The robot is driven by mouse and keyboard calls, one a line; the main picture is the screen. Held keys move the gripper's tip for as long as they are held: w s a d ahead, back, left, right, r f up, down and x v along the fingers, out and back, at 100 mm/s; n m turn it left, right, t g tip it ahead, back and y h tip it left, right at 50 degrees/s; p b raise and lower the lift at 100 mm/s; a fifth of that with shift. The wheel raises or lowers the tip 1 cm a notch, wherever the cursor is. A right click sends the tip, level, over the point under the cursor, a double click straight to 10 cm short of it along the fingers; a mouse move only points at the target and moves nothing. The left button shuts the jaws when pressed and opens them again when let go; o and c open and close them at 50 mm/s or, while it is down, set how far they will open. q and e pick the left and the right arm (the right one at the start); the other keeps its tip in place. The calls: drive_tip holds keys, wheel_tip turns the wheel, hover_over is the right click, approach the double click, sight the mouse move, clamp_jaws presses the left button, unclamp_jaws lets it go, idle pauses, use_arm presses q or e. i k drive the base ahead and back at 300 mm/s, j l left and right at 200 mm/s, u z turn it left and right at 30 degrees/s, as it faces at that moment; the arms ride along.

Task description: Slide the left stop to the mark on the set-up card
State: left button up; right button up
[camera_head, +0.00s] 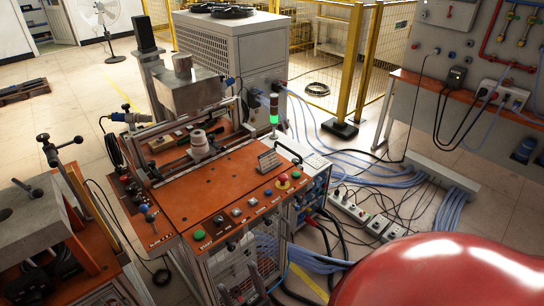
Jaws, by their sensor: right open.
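The orange-topped induction heater bench (180,200) stands in the middle. A dark rail (178,160) runs across it, in front of a pale stacked cylinder (199,143). A small black block (153,169) at the rail's left end looks like the left stop. A small plate on the bench top (268,160) looks like the set-up card; its mark is too small to read. My right gripper (243,290) shows partly at the bottom edge, open and empty, in front of the bench and well apart from the rail. My left gripper is out of view.
A control panel with green (198,234) and red (283,181) buttons lines the bench's front edge. A signal lamp (273,115) stands at its back right. Another machine (40,220) is close on the left. Cables and sockets (360,215) cover the floor at right.

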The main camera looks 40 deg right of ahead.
sight(155, 173)
drive_tip(key=i+l+u, duration=0.3)
drive_tip(key=l, duration=0.3)
drive_tip(key=i+l+u, duration=0.3)
drive_tip(key=l, duration=0.35)
